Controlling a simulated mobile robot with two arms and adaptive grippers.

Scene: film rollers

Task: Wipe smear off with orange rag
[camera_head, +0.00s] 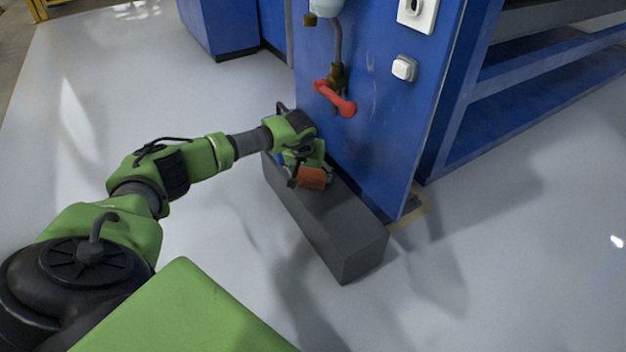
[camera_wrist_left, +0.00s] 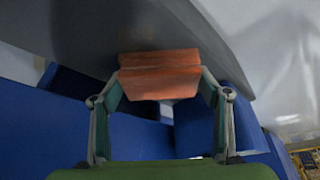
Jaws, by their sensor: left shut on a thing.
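The orange rag (camera_head: 312,178) is in my left gripper (camera_head: 310,180), low over the dark grey block at the foot of the blue machine. In the left wrist view the rag (camera_wrist_left: 160,76) shows as a folded orange piece between the two fingertips of my left gripper (camera_wrist_left: 160,85), which is shut on it. The rag appears close to the grey surface; I cannot tell whether it touches. I cannot make out the smear in either view. My right gripper is not in view.
The long dark grey block (camera_head: 345,235) lies along the blue panel (camera_head: 375,130). A red lever (camera_head: 335,98) sticks out above it, with a white switch (camera_head: 404,68) to its right. Blue shelving (camera_head: 500,90) stands at the right. The pale floor (camera_head: 230,230) is clear.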

